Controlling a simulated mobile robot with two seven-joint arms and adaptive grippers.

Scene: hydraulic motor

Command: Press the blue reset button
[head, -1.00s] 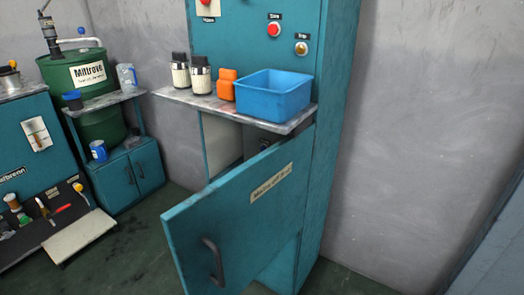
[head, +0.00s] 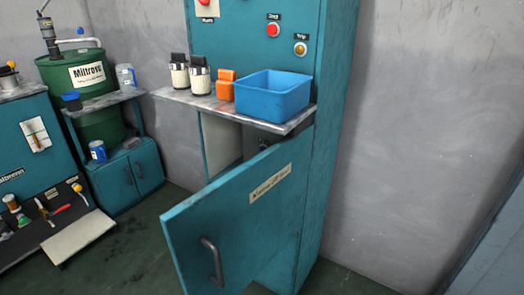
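No blue button shows clearly in the head view. The teal cabinet (head: 338,130) carries a red button (head: 273,30) and an amber button or lamp (head: 300,48) on its upper panel. The top of that panel is cut off by the picture's upper edge. The cabinet's lower door (head: 240,225) hangs open toward me, with a dark handle and a pale label. Its inside is mostly hidden behind the door. Neither of my grippers is in view.
A shelf on the cabinet (head: 170,94) holds a blue bin (head: 272,97), an orange object (head: 225,87) and two pale containers with dark tops (head: 200,80). A green drum (head: 60,72) and teal workbench (head: 30,135) stand left. The open door blocks floor space in front.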

